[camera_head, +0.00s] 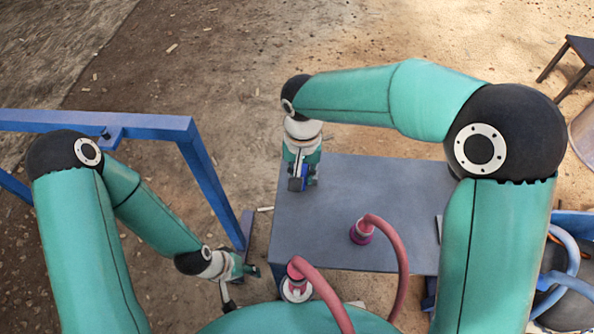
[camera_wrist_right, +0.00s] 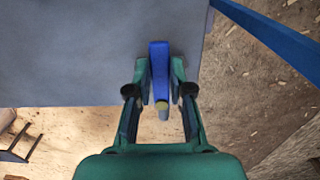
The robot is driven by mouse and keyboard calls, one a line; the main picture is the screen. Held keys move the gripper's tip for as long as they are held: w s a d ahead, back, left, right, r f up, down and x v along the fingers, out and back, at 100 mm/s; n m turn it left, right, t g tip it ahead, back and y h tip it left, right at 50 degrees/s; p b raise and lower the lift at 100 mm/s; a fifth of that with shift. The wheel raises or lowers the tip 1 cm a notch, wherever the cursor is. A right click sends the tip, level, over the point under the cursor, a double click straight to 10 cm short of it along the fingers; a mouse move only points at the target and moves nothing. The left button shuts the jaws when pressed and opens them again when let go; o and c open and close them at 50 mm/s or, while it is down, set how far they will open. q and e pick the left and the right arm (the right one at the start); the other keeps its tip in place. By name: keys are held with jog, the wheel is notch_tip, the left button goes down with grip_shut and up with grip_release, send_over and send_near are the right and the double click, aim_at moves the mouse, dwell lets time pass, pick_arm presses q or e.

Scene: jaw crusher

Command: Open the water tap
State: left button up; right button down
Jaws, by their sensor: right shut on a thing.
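The likely tap handle, a blue lever (camera_wrist_right: 159,70) with a dull yellow end, stands between the fingers of my right gripper (camera_wrist_right: 160,68) in the right wrist view. My right gripper is shut on it. In the head view, the blue lever (camera_head: 305,172) shows small at my right gripper (camera_head: 302,180), over the left part of the grey table; the tap's body is hidden. My left gripper (camera_head: 246,270) is low, left of the table and away from the lever. Its fingers are too small and dark to tell whether they are open.
The grey table (camera_head: 400,195) is mostly bare. A pink hose with a magenta fitting (camera_head: 361,236) meets the tabletop near its front. A blue frame (camera_head: 150,122) stands on the left. A dark stool (camera_head: 580,48) is at the upper right. Blue hoses (camera_head: 568,245) lie at the lower right.

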jog(key=c, duration=1)
grip_release()
jog(key=shift+w, duration=0.25)
jog(key=shift+c, duration=0.2)
jog(key=shift+s, duration=0.1)
notch_tip(320, 180, up, 12)
